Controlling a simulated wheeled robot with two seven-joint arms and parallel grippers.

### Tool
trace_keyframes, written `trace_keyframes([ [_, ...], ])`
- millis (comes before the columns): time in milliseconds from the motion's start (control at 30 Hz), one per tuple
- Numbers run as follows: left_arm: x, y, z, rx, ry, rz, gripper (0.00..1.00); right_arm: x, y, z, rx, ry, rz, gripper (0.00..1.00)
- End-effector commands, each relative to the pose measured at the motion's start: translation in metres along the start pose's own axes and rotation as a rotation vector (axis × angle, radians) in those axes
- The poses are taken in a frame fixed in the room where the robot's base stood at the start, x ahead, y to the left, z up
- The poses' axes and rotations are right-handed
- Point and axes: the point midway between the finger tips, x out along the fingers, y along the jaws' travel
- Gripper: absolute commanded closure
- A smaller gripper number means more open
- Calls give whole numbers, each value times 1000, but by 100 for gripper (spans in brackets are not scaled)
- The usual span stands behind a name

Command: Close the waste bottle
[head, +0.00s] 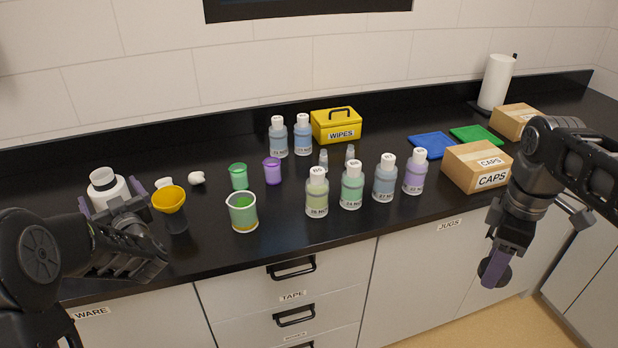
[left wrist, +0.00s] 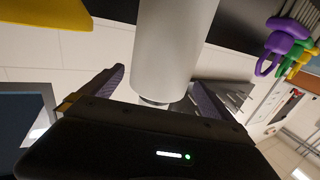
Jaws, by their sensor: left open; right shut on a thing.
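The waste bottle appears to be the large white bottle (head: 104,189) at the far left of the counter, standing upright; its label is hidden. In the left wrist view its white body (left wrist: 175,45) is between the two purple fingers. My left gripper (head: 113,200) is open around the bottle, with a finger on each side; I cannot tell whether either touches it. My right gripper (head: 491,258) is at the far right, in front of the counter edge. It is shut on a dark round disc that looks like a cap (head: 497,273).
A yellow funnel (head: 170,199) in a dark holder stands just right of the white bottle. Green and purple cups, several labelled bottles (head: 317,192) and a yellow wipes box (head: 336,125) fill the middle. Caps boxes (head: 476,166) stand at the right.

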Motion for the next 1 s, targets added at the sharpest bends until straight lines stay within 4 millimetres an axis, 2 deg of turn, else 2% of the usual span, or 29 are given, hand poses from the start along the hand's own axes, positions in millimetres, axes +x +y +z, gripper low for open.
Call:
trace_keyframes([
  [433, 8, 0, 0, 1, -1, 0, 1, -4, 0, 0, 0, 0, 0, 86],
  [667, 37, 0, 1, 3, -1, 0, 1, -19, 0, 0, 0, 0, 0, 86],
  [800, 52, 1, 2, 1, 0, 0, 1, -22, 0, 0, 0, 0, 0, 86],
  [1000, 56, 1, 4, 0, -1, 1, 1, -21, 0, 0, 0, 0, 0, 86],
])
